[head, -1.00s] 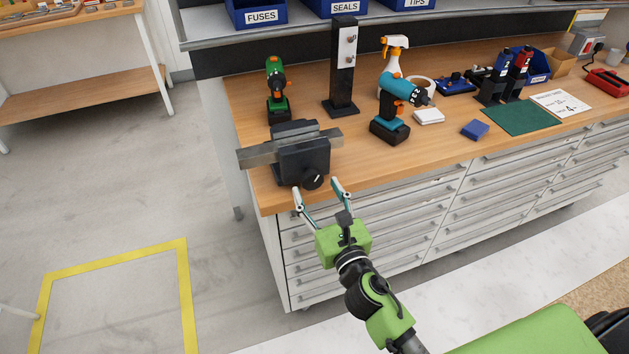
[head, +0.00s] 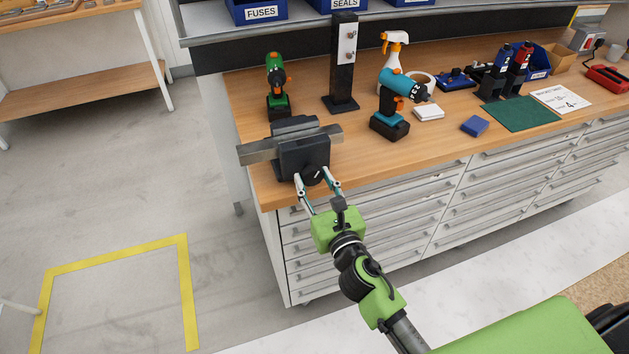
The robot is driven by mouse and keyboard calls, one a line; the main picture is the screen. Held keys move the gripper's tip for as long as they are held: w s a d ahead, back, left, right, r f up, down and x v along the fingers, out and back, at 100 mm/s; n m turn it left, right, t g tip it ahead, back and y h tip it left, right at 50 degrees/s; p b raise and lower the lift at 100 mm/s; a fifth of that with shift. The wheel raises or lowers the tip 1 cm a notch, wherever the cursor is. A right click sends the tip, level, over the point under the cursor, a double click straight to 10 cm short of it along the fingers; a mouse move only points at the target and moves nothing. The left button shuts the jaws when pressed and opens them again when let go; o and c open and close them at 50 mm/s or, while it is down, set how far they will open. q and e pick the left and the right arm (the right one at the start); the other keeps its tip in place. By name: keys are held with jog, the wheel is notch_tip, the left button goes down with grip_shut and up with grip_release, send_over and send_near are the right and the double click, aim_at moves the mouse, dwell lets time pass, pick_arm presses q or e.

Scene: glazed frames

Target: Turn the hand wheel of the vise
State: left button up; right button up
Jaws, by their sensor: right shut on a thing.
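The dark vise (head: 302,151) stands at the front left corner of the wooden workbench, with a grey metal bar across it. Its black hand wheel (head: 313,175) faces the front edge of the bench. My right gripper (head: 314,181) reaches up from below in front of the bench and is shut on the hand wheel, one finger on each side. The fingertips partly cover the wheel's sides. My left gripper is not in view.
A green drill (head: 277,90), a black stand (head: 343,65) and a teal drill (head: 392,110) stand behind and right of the vise. White drawers (head: 370,235) fill the bench front below. A blue block (head: 474,125) and a green mat (head: 520,114) lie farther right.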

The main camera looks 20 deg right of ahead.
jog(key=shift+m, duration=0.3)
jog(key=m, duration=0.3)
jog(key=shift+m, duration=0.4)
jog(key=m, duration=0.3)
jog(key=shift+a+m, duration=0.1)
jog(key=shift+m, duration=0.2)
jog(key=m, duration=0.3)
jog(key=shift+m, duration=0.3)
jog(key=m, duration=0.3)
jog(key=shift+m, duration=0.3)
jog(key=m, duration=0.3)
jog(key=shift+m, duration=0.3)
jog(key=m+p, duration=0.1)
jog(key=m, duration=0.2)
jog(key=shift+m, duration=0.4)
jog(key=m+p, duration=0.1)
jog(key=m, duration=0.2)
jog(key=shift+f+m+p, duration=0.1)
jog(key=shift+m+p, duration=0.7)
jog(key=shift+m, duration=1.2)
